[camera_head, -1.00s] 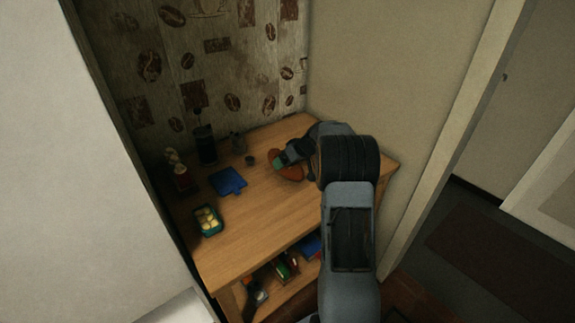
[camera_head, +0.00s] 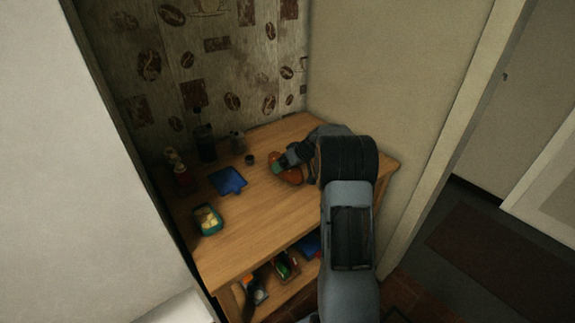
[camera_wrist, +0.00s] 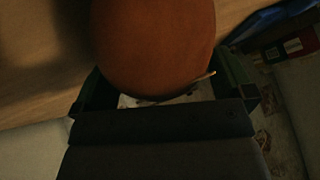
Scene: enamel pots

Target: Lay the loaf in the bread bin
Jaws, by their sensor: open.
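The loaf, a rounded orange-brown shape (camera_head: 292,178), lies on the wooden table near the wall corner, partly hidden by my arm. In the wrist view the loaf (camera_wrist: 155,45) fills the top middle. My gripper (camera_head: 281,168) is at the loaf, its green fingers spread. In the wrist view the open gripper (camera_wrist: 168,92) has one finger on each side of the loaf's near end; I cannot tell whether they touch it. I cannot pick out the bread bin for certain; a shallow blue tray (camera_head: 229,181) lies left of the loaf.
A green dish with yellow pieces (camera_head: 208,219) stands at the table's left front. A dark tall grinder-like object (camera_head: 205,143), a red item (camera_head: 182,176) and a small dark cup (camera_head: 249,159) stand behind. Several items fill the lower shelf. Bare tabletop (camera_head: 250,215) lies in front.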

